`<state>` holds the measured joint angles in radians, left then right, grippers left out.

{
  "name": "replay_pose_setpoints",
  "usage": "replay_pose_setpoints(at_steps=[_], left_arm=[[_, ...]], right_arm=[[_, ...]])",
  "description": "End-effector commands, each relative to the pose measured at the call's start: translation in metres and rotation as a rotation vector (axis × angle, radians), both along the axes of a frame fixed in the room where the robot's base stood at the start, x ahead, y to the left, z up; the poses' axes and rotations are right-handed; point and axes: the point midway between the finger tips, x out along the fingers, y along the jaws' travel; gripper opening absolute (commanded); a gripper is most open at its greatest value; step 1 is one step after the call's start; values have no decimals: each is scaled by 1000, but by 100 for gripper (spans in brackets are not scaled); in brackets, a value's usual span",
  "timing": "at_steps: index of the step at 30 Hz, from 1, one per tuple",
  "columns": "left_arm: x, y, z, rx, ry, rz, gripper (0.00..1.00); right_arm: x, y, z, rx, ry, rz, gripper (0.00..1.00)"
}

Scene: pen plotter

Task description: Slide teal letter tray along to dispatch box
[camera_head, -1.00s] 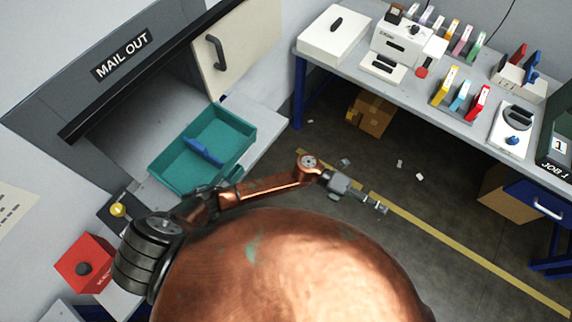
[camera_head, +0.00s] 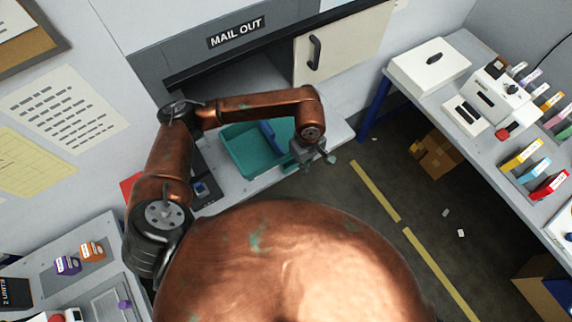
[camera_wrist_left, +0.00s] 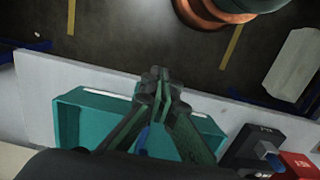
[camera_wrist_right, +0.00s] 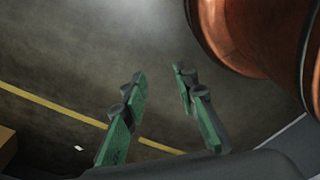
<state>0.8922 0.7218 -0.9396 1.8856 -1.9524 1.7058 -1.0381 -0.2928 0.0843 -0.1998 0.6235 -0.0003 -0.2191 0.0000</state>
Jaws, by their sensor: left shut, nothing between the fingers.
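The teal letter tray (camera_head: 250,160) sits on the pale ledge below the MAIL OUT hatch, with a blue piece (camera_head: 268,132) inside it. My left arm crosses in front of its far side and hides part of it. My left gripper (camera_head: 328,158) is shut and empty, by the tray's right end in the head view. In the left wrist view the shut fingers (camera_wrist_left: 160,78) overlap the teal tray (camera_wrist_left: 85,110) and reach past its edge; I cannot tell whether they touch it. My right gripper (camera_wrist_right: 158,76) is open and empty above the floor. I cannot identify the dispatch box.
The cream hatch door (camera_head: 345,45) stands right of the opening. A work table (camera_head: 400,92) with a white box and colored blocks is at right. A cardboard box (camera_head: 437,157) is on the floor. A side table (camera_head: 50,265) is at lower left.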

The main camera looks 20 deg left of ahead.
Motion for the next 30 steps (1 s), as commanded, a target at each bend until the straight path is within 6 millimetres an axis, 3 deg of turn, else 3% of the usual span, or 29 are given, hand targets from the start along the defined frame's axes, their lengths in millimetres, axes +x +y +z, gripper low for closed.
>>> replay_pose_setpoints(at_steps=[5,12,20,24,30], left_arm=[[7,9,-4,34,-31,-21,0],[5,10,-47,32,-24,-16,0],[6,11,-97,32,-26,-13,0],[21,30,-93,32,-29,-12,0],[30,41,-95,31,-30,-14,0]], right_arm=[[-3,3,4,4,3,-2,27],[-14,8,14,9,17,-6,27],[-13,8,26,8,15,-6,27],[-9,6,35,6,11,-5,27],[-7,2,40,2,7,-3,27]])
